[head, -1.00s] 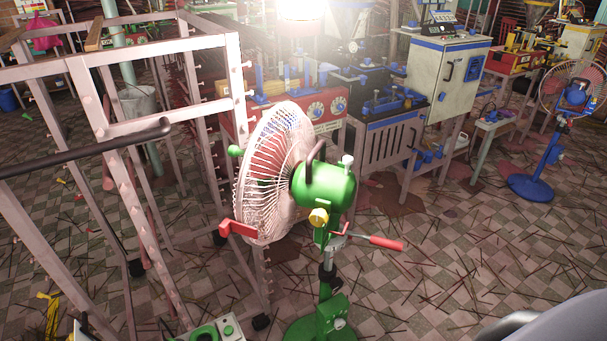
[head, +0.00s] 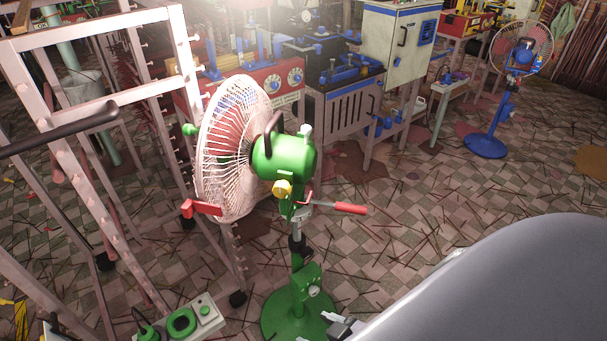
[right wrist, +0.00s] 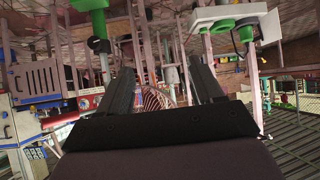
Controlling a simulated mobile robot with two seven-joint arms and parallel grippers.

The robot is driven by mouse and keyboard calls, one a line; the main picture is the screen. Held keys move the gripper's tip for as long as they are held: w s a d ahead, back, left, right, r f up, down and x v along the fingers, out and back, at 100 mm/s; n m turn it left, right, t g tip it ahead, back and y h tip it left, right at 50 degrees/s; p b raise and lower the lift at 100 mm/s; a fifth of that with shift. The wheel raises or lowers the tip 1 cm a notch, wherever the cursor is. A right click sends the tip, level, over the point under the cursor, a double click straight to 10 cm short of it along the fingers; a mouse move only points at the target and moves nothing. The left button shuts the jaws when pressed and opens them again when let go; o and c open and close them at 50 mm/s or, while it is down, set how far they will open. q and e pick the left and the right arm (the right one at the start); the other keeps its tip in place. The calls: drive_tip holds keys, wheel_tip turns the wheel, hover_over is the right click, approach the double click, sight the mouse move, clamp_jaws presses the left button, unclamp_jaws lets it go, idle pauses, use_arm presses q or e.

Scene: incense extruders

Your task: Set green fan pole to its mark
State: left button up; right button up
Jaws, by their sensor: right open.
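The green fan pole (head: 298,255) stands upright on its round green base (head: 275,318). It carries a white-caged fan head (head: 228,150) with a green motor and a red-handled lever at its neck. In the right wrist view, which looks upside down, a green and dark pole part (right wrist: 98,40) shows at the upper left, beyond the fingers. My right gripper (right wrist: 160,68) is open, with nothing between its fingers. My large grey arm part covers the lower right of the head view. I cannot make out a floor mark for the pole. My left gripper is not in view.
A pale metal rack (head: 110,125) stands close on the left. A switch box with green parts (head: 205,313) is left of the base. Machines and a cabinet (head: 395,50) line the back. A blue fan (head: 487,140) stands at right. Open tiled floor with scattered sticks lies between.

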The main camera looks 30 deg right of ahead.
drive_tip(key=o, duration=0.6)
drive_tip(key=shift+w, duration=0.15)
drive_tip(key=shift+o, duration=0.2)
drive_tip(key=shift+t, duration=0.8)
drive_tip(key=w+d+b, duration=0.1)
drive_tip(key=w+f+b, duration=0.1)
drive_tip(key=w, duration=0.1)
drive_tip(key=w+d+f+b, duration=0.1)
drive_tip(key=shift+w+d, duration=0.15)
drive_tip(key=shift+d, duration=0.15)
drive_tip(key=m+t+b, duration=0.1)
drive_tip(key=t+b, duration=0.5)
drive_tip(key=b, duration=0.3)
approach(306, 217)
drive_tip(key=shift+h, duration=0.3)
drive_tip(key=w, duration=0.2)
drive_tip(key=w+a, duration=0.1)
drive_tip(key=w, duration=0.1)
drive_tip(key=shift+f, duration=0.15)
drive_tip(key=shift+w+d+r+m, duration=0.2)
drive_tip(key=shift+w+m, duration=0.1)
drive_tip(key=shift+w+r, duration=0.1)
drive_tip(key=shift+w, duration=0.2)
drive_tip(key=shift+w+a+b, duration=0.15)
drive_tip(key=shift+w+b, duration=0.15)
drive_tip(key=shift+w, duration=1.3)
drive_tip(key=shift+w+a+b, duration=0.15)
drive_tip(key=shift+w+b, duration=0.1)
drive_tip(key=shift+w, duration=1.3)
